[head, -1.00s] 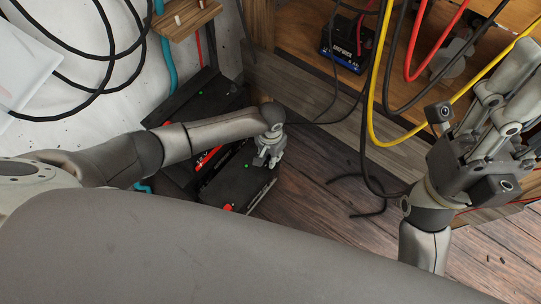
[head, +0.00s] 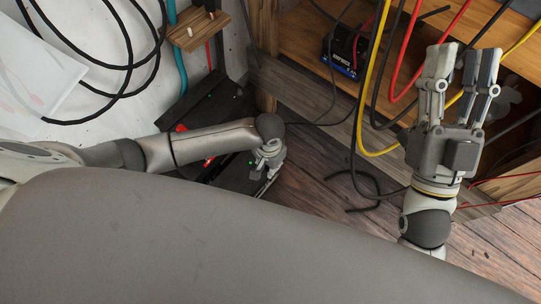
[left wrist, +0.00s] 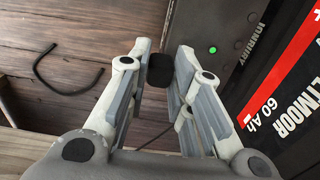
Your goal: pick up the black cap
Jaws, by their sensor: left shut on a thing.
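The black cap (left wrist: 160,70) is between the fingertips of my left gripper (left wrist: 161,62) in the left wrist view. Both fingers touch its sides, and the gripper is shut on it. In the head view my left gripper (head: 268,170) is beside the black battery, above the wooden floor; the cap is too small to tell there. My right gripper (head: 460,75) is open and empty at the right, its fingers pointing up the picture.
A black battery with a red label (left wrist: 285,95) and a green dot lies close to the left gripper. A black cable (head: 362,188) lies on the floor. Yellow, red and black cables hang near the right gripper. A blue-black box (head: 345,55) sits on a wooden shelf.

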